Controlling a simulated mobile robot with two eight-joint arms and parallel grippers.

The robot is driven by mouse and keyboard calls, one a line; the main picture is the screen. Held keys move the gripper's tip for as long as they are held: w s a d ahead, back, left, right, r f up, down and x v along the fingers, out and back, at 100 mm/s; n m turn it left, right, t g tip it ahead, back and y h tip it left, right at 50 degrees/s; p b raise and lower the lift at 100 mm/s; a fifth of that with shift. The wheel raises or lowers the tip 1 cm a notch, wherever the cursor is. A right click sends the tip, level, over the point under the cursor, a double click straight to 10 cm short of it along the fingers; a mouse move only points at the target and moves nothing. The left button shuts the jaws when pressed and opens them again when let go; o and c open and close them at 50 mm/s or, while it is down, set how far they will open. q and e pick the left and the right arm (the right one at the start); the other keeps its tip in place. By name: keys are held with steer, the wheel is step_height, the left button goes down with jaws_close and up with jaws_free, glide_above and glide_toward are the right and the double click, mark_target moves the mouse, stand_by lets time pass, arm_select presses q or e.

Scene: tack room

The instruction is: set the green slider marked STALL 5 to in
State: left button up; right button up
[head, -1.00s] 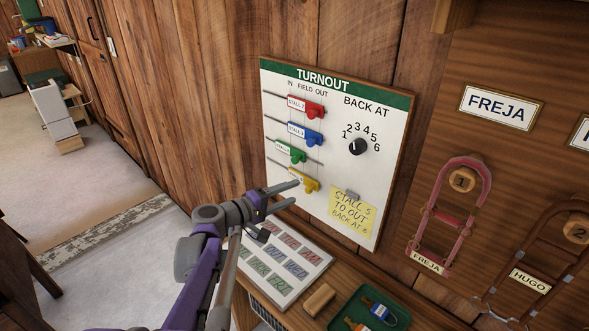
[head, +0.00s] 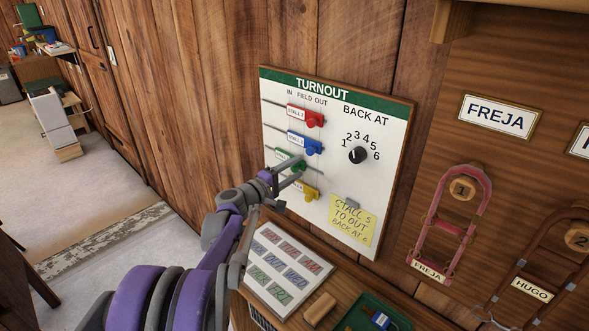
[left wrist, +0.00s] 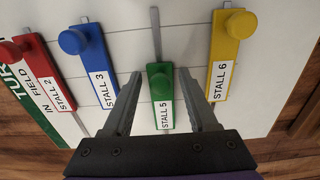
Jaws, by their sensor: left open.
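The green slider (head: 297,164) marked STALL 5 is on the TURNOUT board (head: 374,215), below the blue slider and above the yellow one. It sits further left, toward the IN side, than the other sliders; its exact column is hard to tell. In the left wrist view the green slider (left wrist: 160,98) shows its round knob and label. My left gripper (head: 294,188) is open at the board. Its fingers (left wrist: 160,76) stand on either side of the green slider, with gaps visible; contact cannot be seen. My right gripper is not in view.
The blue slider (left wrist: 84,42) and yellow slider (left wrist: 230,50) flank the fingers; the red slider (head: 315,118) is above. A dial (head: 357,155) is on the right. A yellow note (head: 352,218) reads STALL 5 TO OUT, BACK AT 6. Below are a label sheet (head: 312,262) and a green tray (head: 352,316).

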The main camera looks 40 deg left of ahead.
arm_select(q)
jaws_close()
stand_by(0.3)
stand_by(1.2)
